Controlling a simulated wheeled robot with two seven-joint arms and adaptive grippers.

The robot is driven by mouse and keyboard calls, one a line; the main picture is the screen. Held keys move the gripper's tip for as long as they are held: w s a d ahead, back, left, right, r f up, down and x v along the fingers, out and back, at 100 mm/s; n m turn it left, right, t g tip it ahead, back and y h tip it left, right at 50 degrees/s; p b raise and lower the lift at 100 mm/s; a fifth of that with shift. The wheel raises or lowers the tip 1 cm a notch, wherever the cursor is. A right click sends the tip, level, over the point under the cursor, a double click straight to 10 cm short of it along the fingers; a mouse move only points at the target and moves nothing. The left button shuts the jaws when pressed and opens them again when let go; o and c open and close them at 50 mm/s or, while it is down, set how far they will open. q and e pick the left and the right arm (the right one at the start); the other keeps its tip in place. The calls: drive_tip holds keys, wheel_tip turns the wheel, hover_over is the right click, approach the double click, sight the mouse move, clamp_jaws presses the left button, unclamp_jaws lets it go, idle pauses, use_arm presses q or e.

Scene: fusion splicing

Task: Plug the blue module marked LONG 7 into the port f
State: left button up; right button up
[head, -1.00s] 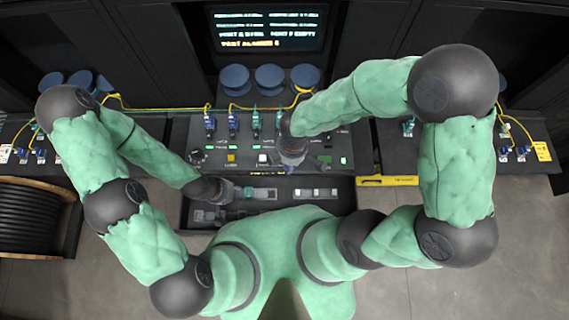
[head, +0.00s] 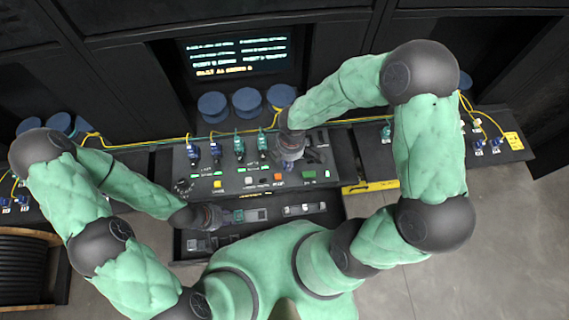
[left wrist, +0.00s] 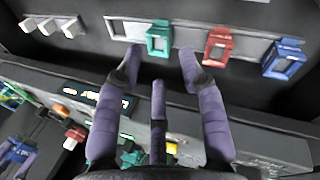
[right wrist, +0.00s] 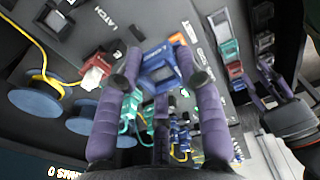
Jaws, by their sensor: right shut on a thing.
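The blue module (right wrist: 158,70) is between the two purple fingers of my right gripper (right wrist: 160,80) in the right wrist view. The fingers are shut on it; its white label is too small to read surely. In the head view my right gripper (head: 291,150) is above the right part of the dark console (head: 225,182), with blue showing below it. My left gripper (left wrist: 158,76) is open and empty, its fingertips near a green module (left wrist: 158,42) in the tray. In the head view my left gripper (head: 222,216) is low over this tray. I cannot make out port f.
A red module (left wrist: 217,45) and another blue module (left wrist: 284,60) sit in the tray row. Green and blue plugs with yellow cables stand along the console's back. Blue spools (head: 247,103) and a lit screen (head: 238,55) are behind. A red-and-white plug (right wrist: 97,67) stands beside the held module.

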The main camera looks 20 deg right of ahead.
drive_tip(key=shift+w+d+p, duration=1.85)
drive_tip(key=shift+w+d, duration=2.7)
drive_tip(key=shift+d, duration=0.95)
use_arm(q)
drive_tip(key=shift+f+b, duration=0.6)
drive_tip(key=shift+b, duration=1.95)
use_arm(e)
drive_tip(key=shift+w+d+f, duration=0.15)
drive_tip(key=shift+d+f, duration=0.05)
drive_tip(key=shift+f, duration=1.4)
drive_tip(key=shift+w+d+f, duration=0.1)
drive_tip(key=shift+d+f, duration=0.05)
drive_tip(key=shift+f, duration=1.4)
use_arm(q)
drive_tip(key=shift+f+b, duration=0.45)
